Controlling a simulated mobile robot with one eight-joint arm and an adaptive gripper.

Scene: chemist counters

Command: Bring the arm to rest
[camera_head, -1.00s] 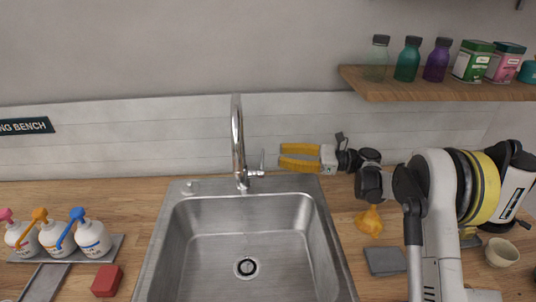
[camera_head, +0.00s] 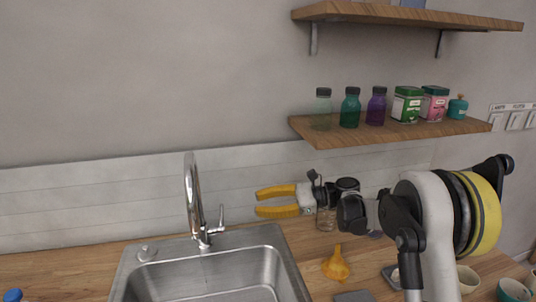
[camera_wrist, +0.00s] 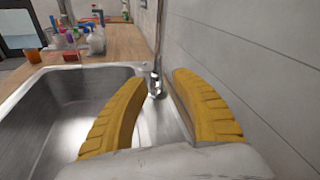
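My gripper (camera_head: 258,203) is open and empty, with two yellow fingers apart and pointing left in the head view. It hangs above the counter, right of the tap, in front of the pale back wall. In the wrist view my gripper (camera_wrist: 158,80) shows its fingers spread, with the tap and sink rim seen in the gap beyond. My arm bends up on the right of the head view and partly hides the counter behind it.
The steel sink (camera_head: 128,283) and chrome tap (camera_head: 192,190) are at left. An orange funnel (camera_head: 336,265) stands beneath my arm. Cups (camera_head: 468,278) stand at right. A shelf (camera_head: 400,132) above holds several bottles and tins. Bottles (camera_wrist: 96,40) stand beyond the sink.

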